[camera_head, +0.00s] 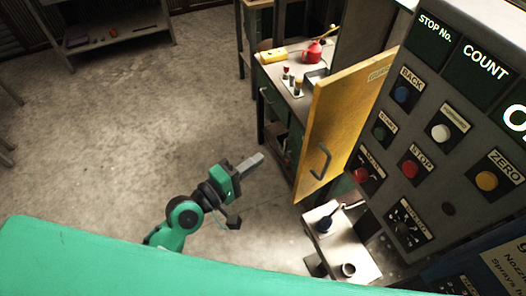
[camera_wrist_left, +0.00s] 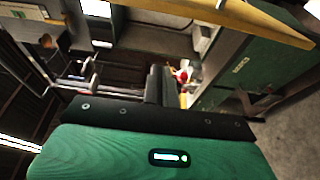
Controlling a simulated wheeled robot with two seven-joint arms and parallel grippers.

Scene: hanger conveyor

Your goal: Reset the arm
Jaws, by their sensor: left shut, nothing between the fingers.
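My left arm reaches in from the bottom left of the head view. Its gripper (camera_head: 252,164) is shut and empty, held over bare floor to the left of the yellow door. In the left wrist view the gripper's dark fingers (camera_wrist_left: 160,85) show together at the middle, with nothing between them. The green gripper body fills the bottom of that view. My right gripper is in neither view.
A grey control panel (camera_head: 449,125) with coloured buttons stands at the right. A yellow door (camera_head: 345,115) with a handle hangs beside it. A small pale stand (camera_head: 352,252) is below. A workbench (camera_head: 279,91) holds a red can (camera_head: 313,53). The floor (camera_head: 120,130) at left is clear.

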